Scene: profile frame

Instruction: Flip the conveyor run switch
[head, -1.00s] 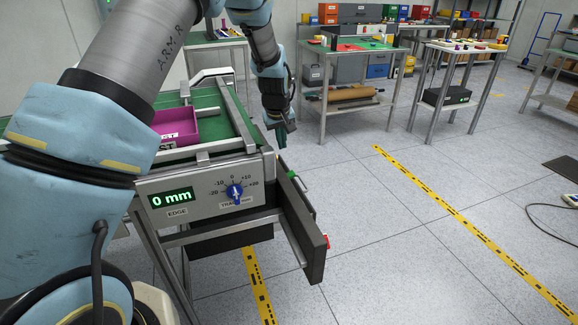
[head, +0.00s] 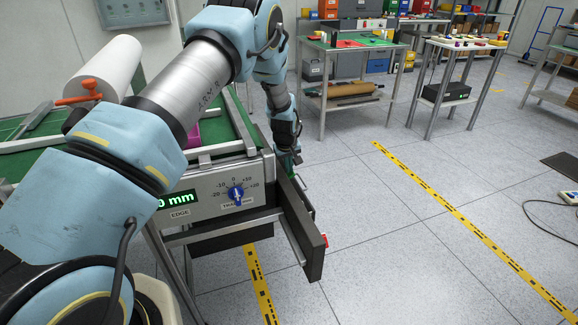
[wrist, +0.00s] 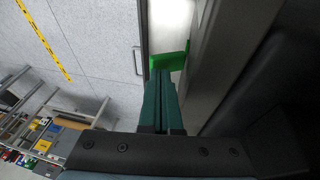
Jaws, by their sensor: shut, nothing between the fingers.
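A bright green part (wrist: 178,60), possibly the run switch, shows in the wrist view just beyond my fingertips, beside a grey panel. I cannot tell whether the fingers touch it, nor which way the switch is set. My gripper (wrist: 164,76) has its two teal fingers together, with nothing between them. In the head view my gripper (head: 290,163) points down at the far right end of the conveyor (head: 222,150), by a dark panel (head: 300,222) that sticks out. A red piece (head: 325,241) sits at that panel's near end.
The conveyor's front has a blue dial (head: 236,194) and a green "mm" display (head: 172,201), partly hidden by my arm. A magenta tray (head: 194,132) lies on the belt, mostly hidden. Workbenches (head: 350,50) stand behind; the floor at right is mostly clear.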

